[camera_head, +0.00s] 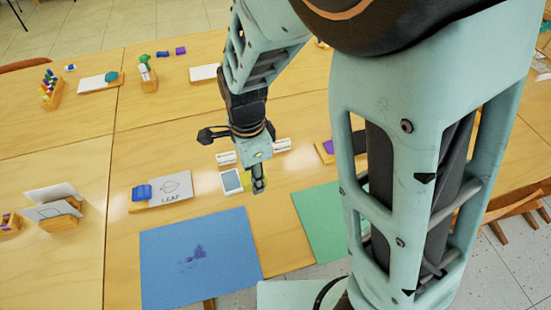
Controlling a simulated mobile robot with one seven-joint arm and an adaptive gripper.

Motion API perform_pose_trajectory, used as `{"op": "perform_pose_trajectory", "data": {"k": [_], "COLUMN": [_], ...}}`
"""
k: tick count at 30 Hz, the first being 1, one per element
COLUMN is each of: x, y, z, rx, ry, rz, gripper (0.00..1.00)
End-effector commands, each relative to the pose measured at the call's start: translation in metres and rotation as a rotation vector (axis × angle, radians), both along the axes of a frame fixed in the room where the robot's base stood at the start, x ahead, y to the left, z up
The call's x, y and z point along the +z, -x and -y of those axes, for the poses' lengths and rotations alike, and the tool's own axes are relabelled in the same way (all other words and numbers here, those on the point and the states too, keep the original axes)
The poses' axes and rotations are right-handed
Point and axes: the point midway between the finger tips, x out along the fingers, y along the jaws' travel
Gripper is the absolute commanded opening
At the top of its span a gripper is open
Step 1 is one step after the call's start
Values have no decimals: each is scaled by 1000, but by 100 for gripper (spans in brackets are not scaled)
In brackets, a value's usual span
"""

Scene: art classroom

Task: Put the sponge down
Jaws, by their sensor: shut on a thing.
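My gripper (258,187) points down over the middle of the near table, just right of a small white tray (226,188) with a grey-blue inset. It is shut on the sponge, which is mostly hidden by the fingers. Yellow (246,180) shows beside the fingers and seems to be part of the sponge. I cannot tell whether the sponge touches the table.
A blue mat (195,265) with a dark stain lies in front, and a green mat (318,222) to its right. A LEAF card (171,188) with a blue block (141,193) is left. Small white blocks (226,158) sit behind the gripper. Bare table (125,165) shows at left.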

Motion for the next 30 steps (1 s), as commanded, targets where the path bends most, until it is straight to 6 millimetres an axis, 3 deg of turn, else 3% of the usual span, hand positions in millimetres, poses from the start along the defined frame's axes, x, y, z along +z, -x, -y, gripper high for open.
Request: {"op": "perform_pose_trajectory", "data": {"k": [4, 8, 20, 24, 30], "x": [-4, -8, -50, -77, -93], "y": [12, 10, -69, -86, -100], "z": [-11, -10, 34, 42, 49], "rx": [-88, -127, -134, -130, -128], "ry": [-2, -2, 1, 0, -2], "rz": [0, 0, -1, -3, -1], "gripper": [2, 2, 2, 2, 2]}}
